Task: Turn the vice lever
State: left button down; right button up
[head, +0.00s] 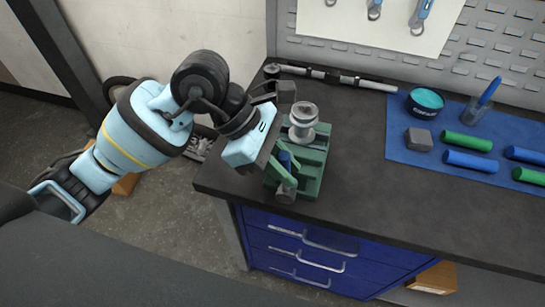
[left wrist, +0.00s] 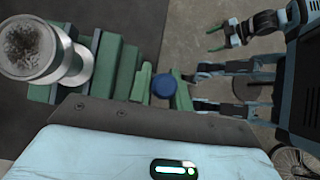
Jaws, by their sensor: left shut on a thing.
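The green vice (head: 312,172) sits at the left front corner of the dark workbench. My left gripper (head: 286,162) is over its front end, with its green fingers shut on the blue-ended vice lever. The lever's blue round end (left wrist: 164,87) shows between the fingers in the left wrist view; the rest of the lever is mostly hidden. A grey cylindrical piece (head: 286,193) shows at the vice's front. A silver spool-shaped part (head: 303,118) stands upright at the vice's rear. My right gripper (left wrist: 214,40) shows in the left wrist view, open and empty, away from the vice.
A metal bar (head: 338,77) lies along the bench's back. A blue mat (head: 408,150) at the right bears a tin (head: 425,102), a grey block (head: 419,139), and several green and blue cylinders. Blue drawers (head: 310,252) are below. The bench right of the vice is clear.

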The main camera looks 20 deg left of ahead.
pick_arm(q)
jog(key=shift+d+r+y+p, duration=0.3)
jog(key=shift+d+y+p, duration=0.2)
jog(key=shift+y, duration=0.1)
jog(key=shift+d+f+y+p, duration=0.2)
jog(key=shift+d+y+p, duration=0.15)
jog(key=shift+y, duration=0.15)
pick_arm(e)
jog(key=shift+w+d+r, duration=0.1)
jog(key=shift+w+r, duration=0.1)
jog(key=shift+r, duration=0.35)
jog(key=shift+w+r, duration=0.15)
jog(key=shift+r, duration=0.4)
pick_arm(q)
jog(key=shift+d+f, duration=0.1)
pick_arm(e)
jog(key=shift+w+r, duration=0.15)
jog(key=shift+w, duration=0.05)
pick_arm(q)
jog(key=c, duration=1.3)
grip_release()
jog(key=shift+d, duration=0.1)
pick_arm(e)
jog(key=shift+w+r+t, duration=0.1)
jog(key=shift+w+t, duration=0.1)
jog(key=shift+t, duration=0.1)
